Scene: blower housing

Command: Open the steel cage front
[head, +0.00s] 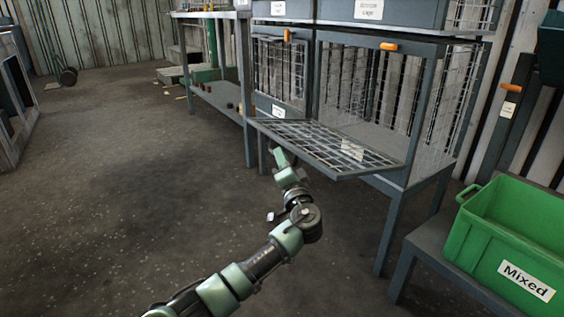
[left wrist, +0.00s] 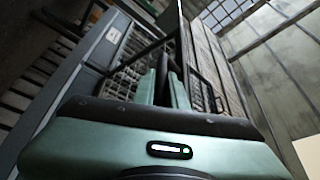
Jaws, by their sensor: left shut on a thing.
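The steel cage front (head: 312,142) is a dark frame with wire mesh and a pale label. It is swung down and sticks out roughly level from the lower edge of the open cage (head: 424,110). My left gripper (head: 279,156) is at the outer edge of the front, coming from below. In the left wrist view its fingers (left wrist: 166,86) are shut around a dark bar, which looks like part of the front. The exact grip point is partly hidden in the head view. My right gripper is not in view.
Orange latches (head: 388,46) sit at the top of the cage. A closed mesh bay (head: 279,72) stands to its left. A green "Mixed" bin (head: 480,225) rests on a low bench at right. The floor (head: 130,160) at left is clear.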

